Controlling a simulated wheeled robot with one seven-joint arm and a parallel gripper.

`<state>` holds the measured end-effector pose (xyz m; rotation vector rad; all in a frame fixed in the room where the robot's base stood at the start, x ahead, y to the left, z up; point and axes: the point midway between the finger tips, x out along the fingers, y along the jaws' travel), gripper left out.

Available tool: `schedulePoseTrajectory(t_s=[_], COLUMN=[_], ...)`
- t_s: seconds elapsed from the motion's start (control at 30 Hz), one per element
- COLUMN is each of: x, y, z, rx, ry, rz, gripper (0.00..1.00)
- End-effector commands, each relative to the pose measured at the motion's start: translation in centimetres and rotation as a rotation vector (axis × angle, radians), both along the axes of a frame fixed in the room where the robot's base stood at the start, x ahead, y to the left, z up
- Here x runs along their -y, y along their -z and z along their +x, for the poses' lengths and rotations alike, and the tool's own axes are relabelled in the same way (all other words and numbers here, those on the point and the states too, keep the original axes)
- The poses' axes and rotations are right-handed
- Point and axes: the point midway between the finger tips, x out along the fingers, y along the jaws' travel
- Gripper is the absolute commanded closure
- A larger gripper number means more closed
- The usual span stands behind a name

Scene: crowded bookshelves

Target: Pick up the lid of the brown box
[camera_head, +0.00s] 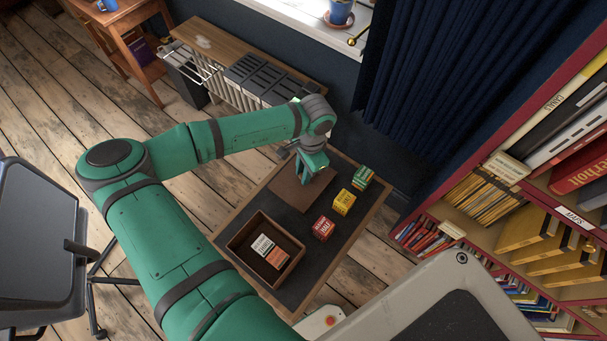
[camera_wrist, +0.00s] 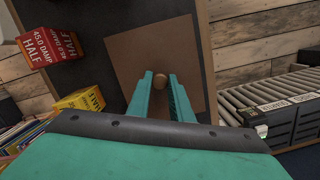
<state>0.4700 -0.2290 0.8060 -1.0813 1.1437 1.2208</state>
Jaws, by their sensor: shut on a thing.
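The brown box (camera_head: 285,235) stands open at the near left of the dark-topped table, with white and orange packets inside. Its lid (camera_head: 291,196), a flat brown square with a small round knob (camera_wrist: 160,82), is farther back on the same table. The lid also shows in the wrist view (camera_wrist: 190,45). My gripper (camera_head: 309,174) is over the lid, and in the wrist view its two teal fingers (camera_wrist: 160,80) are shut on the knob, one on each side. The lid looks flat on or very close to the tabletop; I cannot tell if it is raised.
On the table right of the lid are a red box (camera_head: 323,228), a yellow box (camera_head: 344,202) and a green box (camera_head: 363,177). A full bookshelf (camera_head: 500,215) stands at the right. A low rack (camera_head: 245,75) is behind, and a chair (camera_head: 40,240) at the left.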

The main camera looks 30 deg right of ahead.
Motion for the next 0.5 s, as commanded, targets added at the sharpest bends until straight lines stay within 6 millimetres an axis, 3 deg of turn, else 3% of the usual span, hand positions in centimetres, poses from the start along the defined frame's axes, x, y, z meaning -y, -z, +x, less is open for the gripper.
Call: schedulePoseTrajectory(t_s=[0.27,0.5], x=[0.0,-1.7], y=[-2.8,-7.6], z=[0.0,-3.6], rx=[0.003,0.001], ry=[0.001,0.005], rz=[0.000,-0.003], gripper=[1.00,1.00])
